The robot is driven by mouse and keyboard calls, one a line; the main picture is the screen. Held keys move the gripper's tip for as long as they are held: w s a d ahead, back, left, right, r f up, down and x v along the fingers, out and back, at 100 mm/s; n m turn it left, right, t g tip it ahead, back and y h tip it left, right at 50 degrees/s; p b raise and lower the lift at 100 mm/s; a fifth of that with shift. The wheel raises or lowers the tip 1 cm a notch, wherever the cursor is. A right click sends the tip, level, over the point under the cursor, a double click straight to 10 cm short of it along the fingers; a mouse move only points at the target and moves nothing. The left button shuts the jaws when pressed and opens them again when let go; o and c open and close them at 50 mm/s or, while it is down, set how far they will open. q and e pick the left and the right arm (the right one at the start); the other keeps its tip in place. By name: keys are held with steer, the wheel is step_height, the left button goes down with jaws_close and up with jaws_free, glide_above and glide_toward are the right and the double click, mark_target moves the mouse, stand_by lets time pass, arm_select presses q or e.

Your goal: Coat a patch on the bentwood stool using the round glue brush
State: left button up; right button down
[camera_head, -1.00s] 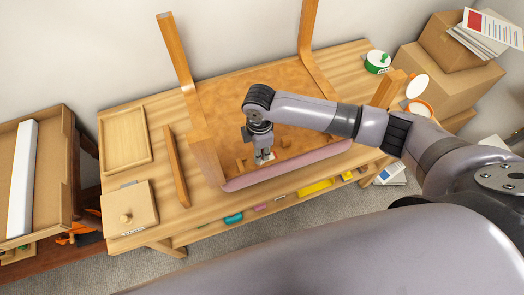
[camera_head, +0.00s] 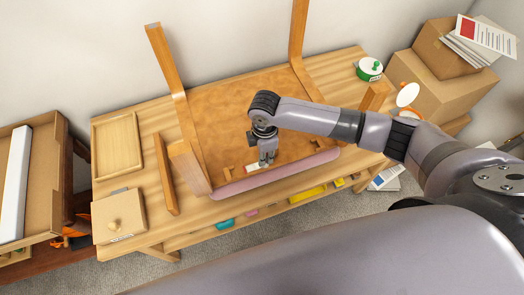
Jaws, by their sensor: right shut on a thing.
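The bentwood stool lies upturned on the workbench, with its brown underside (camera_head: 240,105) facing up and its legs (camera_head: 167,58) pointing up. My right gripper (camera_head: 268,162) points down over the front part of the underside. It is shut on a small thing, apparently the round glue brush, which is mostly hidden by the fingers. I cannot tell whether its tip touches the stool. A small pale patch (camera_head: 252,169) shows on the underside just left of the fingers. My left gripper is out of view.
The workbench (camera_head: 140,190) has a wooden tray (camera_head: 117,146), a loose wooden bar (camera_head: 165,174) and a knobbed board (camera_head: 119,216) at the left. A green-and-white round container (camera_head: 369,69) stands at the back right. Cardboard boxes (camera_head: 440,92) are at the right.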

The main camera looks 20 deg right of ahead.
steer(key=shift+d+r+p, duration=0.2)
steer(key=shift+r+p, duration=0.15)
steer(key=shift+r, duration=0.8)
steer(key=shift+r+p, duration=0.25)
steer(key=shift+p, duration=0.15)
steer(key=shift+a+r+p, duration=0.4)
steer(key=shift+r+p, duration=1.05)
steer(key=shift+p, duration=0.05)
steer(key=shift+d+r+p, duration=0.15)
steer(key=shift+r+p, duration=0.2)
steer(key=shift+r, duration=0.55)
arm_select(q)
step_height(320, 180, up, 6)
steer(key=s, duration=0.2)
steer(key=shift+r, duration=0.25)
arm_select(e)
steer(key=shift+s+r, duration=0.1)
steer(key=shift+r, duration=0.15)
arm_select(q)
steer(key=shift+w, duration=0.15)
arm_select(e)
steer(key=shift+f, duration=0.1)
